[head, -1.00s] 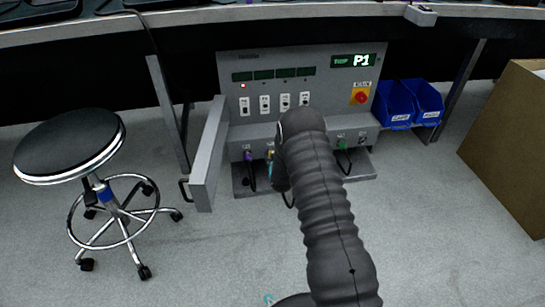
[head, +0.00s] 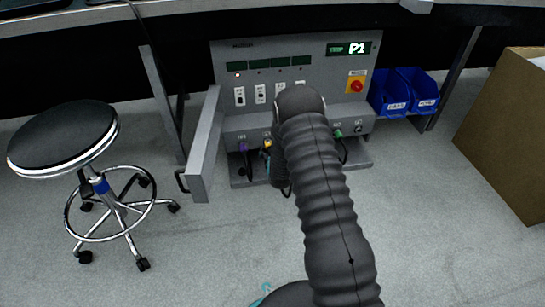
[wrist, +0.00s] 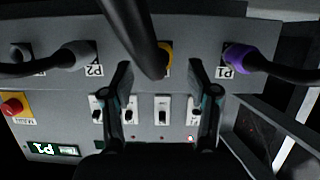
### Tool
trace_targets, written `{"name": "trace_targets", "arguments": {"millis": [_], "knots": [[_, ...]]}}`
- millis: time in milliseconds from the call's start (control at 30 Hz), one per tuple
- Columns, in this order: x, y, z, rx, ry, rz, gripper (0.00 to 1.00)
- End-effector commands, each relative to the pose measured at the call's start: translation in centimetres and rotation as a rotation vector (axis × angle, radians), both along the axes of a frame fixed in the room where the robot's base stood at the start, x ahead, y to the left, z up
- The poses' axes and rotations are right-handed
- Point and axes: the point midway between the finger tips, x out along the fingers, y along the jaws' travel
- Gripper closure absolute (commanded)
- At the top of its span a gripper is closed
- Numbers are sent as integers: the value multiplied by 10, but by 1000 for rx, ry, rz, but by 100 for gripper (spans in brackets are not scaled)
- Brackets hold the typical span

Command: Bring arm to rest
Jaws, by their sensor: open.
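My arm reaches forward to the grey control panel (head: 290,60) in the head view and hides my gripper there. In the wrist view my gripper (wrist: 160,75) is open, its two dark fingers spread in front of the panel, with nothing held between them. A yellow plug (wrist: 166,58) with a dark cable lies behind the gap between the fingers. A purple plug (wrist: 240,56) is at the right, by a P1 label, and a grey plug (wrist: 75,54) is at the left, by a P2 label. Whether the fingers touch anything cannot be told.
The panel's grey door (head: 207,145) stands open at the left. A black stool (head: 65,140) is farther left. Blue bins (head: 405,92) and a brown box (head: 505,140) are at the right. A desk edge (head: 200,20) runs above. The floor in front is clear.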

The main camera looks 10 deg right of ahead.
Motion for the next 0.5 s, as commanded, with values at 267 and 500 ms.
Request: {"name": "trace_targets", "arguments": {"millis": [267,500], "knots": [[-48,1,18,0,0,0,40],[-68,2,25,0,0,0,40]]}}
